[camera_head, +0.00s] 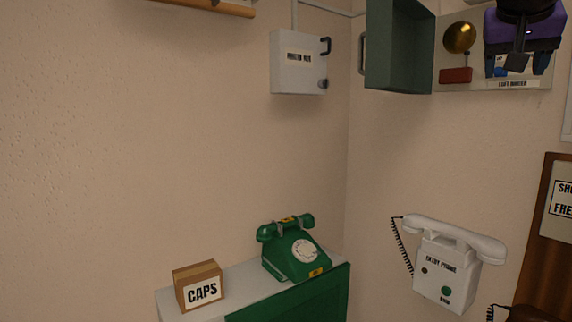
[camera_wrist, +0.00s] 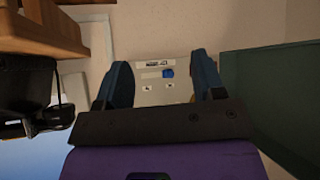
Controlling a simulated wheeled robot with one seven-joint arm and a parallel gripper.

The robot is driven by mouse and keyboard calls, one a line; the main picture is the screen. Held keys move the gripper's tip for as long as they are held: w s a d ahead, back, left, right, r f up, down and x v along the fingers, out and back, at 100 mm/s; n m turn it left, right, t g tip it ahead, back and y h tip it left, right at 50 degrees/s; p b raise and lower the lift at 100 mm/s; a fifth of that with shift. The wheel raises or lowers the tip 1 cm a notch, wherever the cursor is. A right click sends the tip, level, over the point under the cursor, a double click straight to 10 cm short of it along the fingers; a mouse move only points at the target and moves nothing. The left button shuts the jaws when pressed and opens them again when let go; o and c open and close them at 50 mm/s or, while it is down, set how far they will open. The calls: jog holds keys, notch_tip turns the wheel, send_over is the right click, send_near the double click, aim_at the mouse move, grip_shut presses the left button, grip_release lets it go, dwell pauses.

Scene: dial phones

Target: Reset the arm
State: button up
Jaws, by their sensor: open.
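My gripper (camera_head: 519,64) is at the top right of the head view, a purple body with dark blue fingers. It is in front of a pale wall panel (camera_head: 512,92) with a label along its lower edge. The wrist view shows the two blue fingers (camera_wrist: 168,82) spread apart with nothing between them. Beyond them is the panel with a blue knob (camera_wrist: 168,72) and small labels. In the head view a blue part (camera_head: 500,72) shows beside the fingers. I cannot tell whether the fingers touch the panel.
A green open door (camera_head: 398,50) juts out left of my gripper, beside a brass bell (camera_head: 459,37) and a red block (camera_head: 455,75). A grey wall box (camera_head: 298,62), green dial phone (camera_head: 294,250), CAPS box (camera_head: 198,286) and white entry phone (camera_head: 447,265) are farther off. The left wall is mostly bare.

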jog(key=s+a+f+n+y, duration=0.2)
jog(key=s+f, duration=0.4)
jog(key=f, duration=0.3)
jog(key=s+a+f+n+g+y, duration=0.1)
jog(key=s+a+f+n+y, duration=0.1)
jog(key=s+f, duration=0.3)
jog(key=s+a+f+n+g+y, duration=0.1)
jog(key=s+a+f, duration=0.3)
jog(key=f, duration=0.9)
jog(key=s+n, duration=0.1)
jog(key=s, duration=0.1)
jog(key=shift+s+f+y, duration=0.35)
jog(key=shift+y, duration=0.05)
jog(key=shift+d, duration=0.1)
